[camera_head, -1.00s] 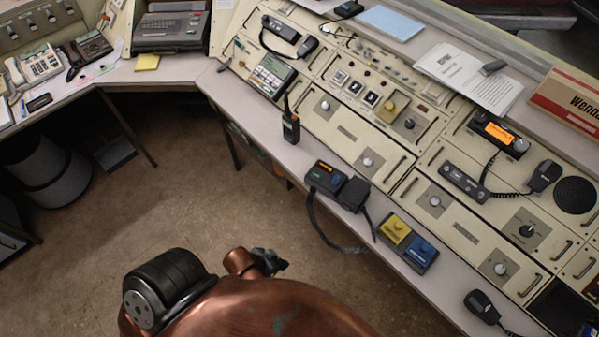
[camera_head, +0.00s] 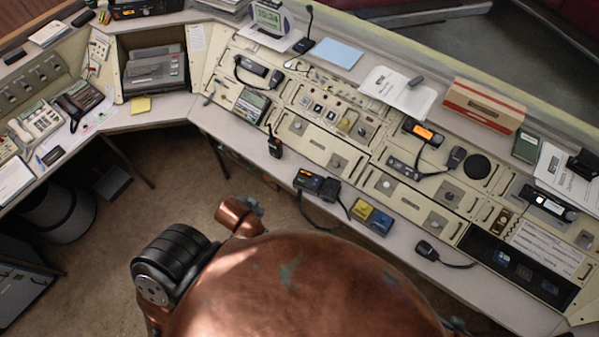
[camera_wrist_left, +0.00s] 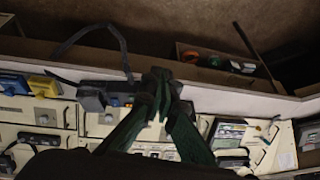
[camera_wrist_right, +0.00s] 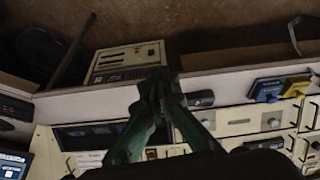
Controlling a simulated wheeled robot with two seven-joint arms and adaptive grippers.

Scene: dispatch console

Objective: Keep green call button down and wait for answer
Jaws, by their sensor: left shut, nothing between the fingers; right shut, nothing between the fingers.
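I cannot make out a green call button for certain in any view. A two-part box with a yellow and a blue half (camera_head: 371,217) sits on the console's front ledge; in the left wrist view its yellow part (camera_wrist_left: 44,86) is at the left, and in the right wrist view its blue part (camera_wrist_right: 267,90) is at the right. My left gripper (camera_wrist_left: 160,78) has its green fingers together and empty, in front of a dark radio unit (camera_wrist_left: 94,97). My right gripper (camera_wrist_right: 158,80) is also shut and empty, over the ledge. Neither gripper shows clearly in the head view.
A dark radio with a handset (camera_head: 318,186) lies left of the two-part box, its cord hanging over the edge. A walkie-talkie (camera_head: 274,143) stands farther left. A hand microphone (camera_head: 427,251) lies to the right. The floor (camera_head: 200,200) before the console is mostly clear.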

